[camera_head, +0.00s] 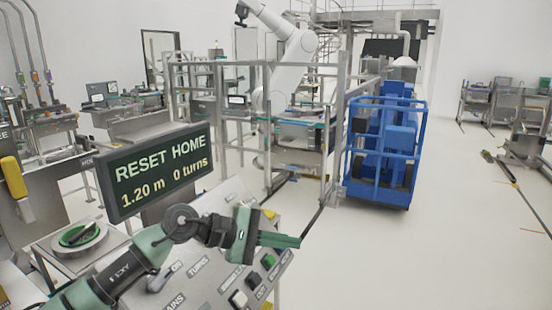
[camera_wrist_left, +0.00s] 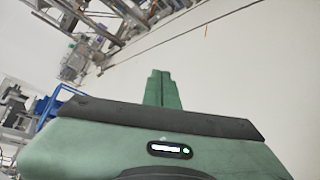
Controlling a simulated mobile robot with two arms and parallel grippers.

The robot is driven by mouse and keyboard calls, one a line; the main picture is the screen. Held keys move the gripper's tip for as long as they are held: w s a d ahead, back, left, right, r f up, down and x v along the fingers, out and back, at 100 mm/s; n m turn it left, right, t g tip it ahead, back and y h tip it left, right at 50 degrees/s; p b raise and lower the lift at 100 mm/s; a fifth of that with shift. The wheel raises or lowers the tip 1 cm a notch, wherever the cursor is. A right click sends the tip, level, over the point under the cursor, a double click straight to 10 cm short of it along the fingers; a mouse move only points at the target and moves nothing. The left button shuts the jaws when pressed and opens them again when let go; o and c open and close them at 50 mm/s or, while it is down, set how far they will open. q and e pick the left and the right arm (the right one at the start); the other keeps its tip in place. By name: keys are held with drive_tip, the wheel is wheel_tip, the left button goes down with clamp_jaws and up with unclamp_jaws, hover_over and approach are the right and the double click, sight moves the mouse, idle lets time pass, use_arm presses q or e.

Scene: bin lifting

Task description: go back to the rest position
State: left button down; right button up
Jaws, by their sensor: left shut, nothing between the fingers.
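My left gripper (camera_head: 283,241) reaches in from the lower left in the head view, above a sloped grey control panel (camera_head: 205,283). Its green fingers are shut with nothing between them, and they point right past the panel's buttons. In the left wrist view the closed fingers (camera_wrist_left: 160,88) point out over pale floor. A display (camera_head: 157,172) behind the arm reads "RESET HOME 1.20 m 0 turns". My right gripper is in neither view.
A blue wheeled cage cart (camera_head: 381,187) stands on the floor at centre right. A metal-framed station (camera_head: 300,165) with a white robot arm (camera_head: 290,60) is behind the panel. More carts (camera_head: 492,95) stand at the far right.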

use_arm(q)
drive_tip(key=s+d+r+n+t+h, duration=0.3)
drive_tip(key=r+n+t+h, duration=0.15)
drive_tip(key=n, duration=0.55)
drive_tip(key=a+f+n+t+y, duration=0.4)
drive_tip(key=a+n+t+y, duration=0.3)
drive_tip(key=n, duration=0.9)
drive_tip(key=a+f+n+t+y, duration=0.45)
drive_tip(key=a+n+y, duration=0.35)
drive_tip(key=n, duration=0.7)
drive_tip(key=s+a+f+n+g+y, duration=0.35)
drive_tip(key=s+a+f+n, duration=0.2)
drive_tip(key=f+n, duration=0.35)
drive_tip(key=s+a+f+n+g, duration=0.3)
drive_tip(key=s+f+n+g, duration=0.25)
drive_tip(key=s+f, duration=0.6)
drive_tip(key=s+a+f+n+g, duration=0.2)
drive_tip(key=s+f+n+g, duration=0.4)
drive_tip(key=s, duration=1)
wheel_tip(320, 180, down, 26)
drive_tip(key=f+m+g+b, duration=0.1)
drive_tip(key=g+b, duration=0.1)
drive_tip(key=s+a+f+g+b, duration=0.1)
drive_tip(key=s+a+f+b, duration=0.1)
drive_tip(key=s+f, duration=1.6)
drive_tip(key=shift+a+f+b, duration=0.3)
drive_tip(key=shift+a+f, duration=0.35)
drive_tip(key=shift+f, duration=0.15)
